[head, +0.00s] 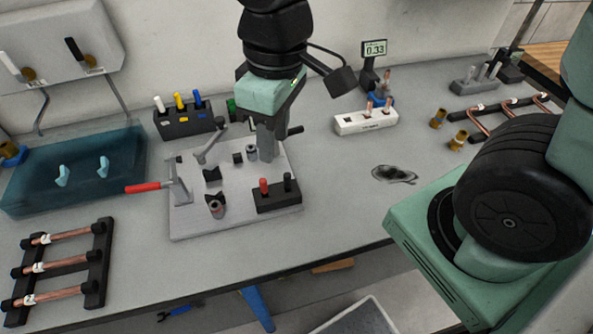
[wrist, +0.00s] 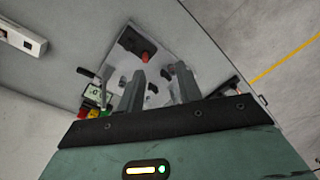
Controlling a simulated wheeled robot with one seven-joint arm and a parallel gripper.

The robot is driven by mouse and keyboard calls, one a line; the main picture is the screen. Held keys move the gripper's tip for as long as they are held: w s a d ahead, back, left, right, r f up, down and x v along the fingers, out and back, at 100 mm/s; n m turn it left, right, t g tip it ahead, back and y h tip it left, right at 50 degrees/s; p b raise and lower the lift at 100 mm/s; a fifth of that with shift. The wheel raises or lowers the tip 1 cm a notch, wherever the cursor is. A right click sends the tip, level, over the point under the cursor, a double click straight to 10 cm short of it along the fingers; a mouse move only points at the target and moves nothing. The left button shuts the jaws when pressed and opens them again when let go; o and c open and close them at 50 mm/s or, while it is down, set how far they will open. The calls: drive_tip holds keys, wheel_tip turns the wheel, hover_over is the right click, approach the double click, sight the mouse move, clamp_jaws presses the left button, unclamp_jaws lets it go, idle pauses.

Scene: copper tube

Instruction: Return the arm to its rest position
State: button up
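My arm reaches down from the top of the head view, and my gripper (head: 268,150) hangs over the back right part of the grey fixture plate (head: 190,222). In the wrist view my gripper (wrist: 158,80) shows two grey fingers standing apart, with no tube between them. The fixture plate also shows beyond the fingers in the wrist view (wrist: 185,50). It carries a red-handled clamp (head: 150,188), several small dark blocks and a black box with red and black knobs (head: 277,196). The exact height of the fingertips above the plate is hard to tell.
Copper tubes lie on a black rack (head: 97,265) at front left, beside a teal tray (head: 30,195). A marker holder (head: 185,123), a white block (head: 362,123) and a small display (head: 374,48) stand behind.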

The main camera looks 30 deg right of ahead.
drive_tip(key=s+f, duration=0.1)
drive_tip(key=s, duration=0.6)
drive_tip(key=shift+s+a, duration=0.25)
drive_tip(key=shift+a, duration=0.05)
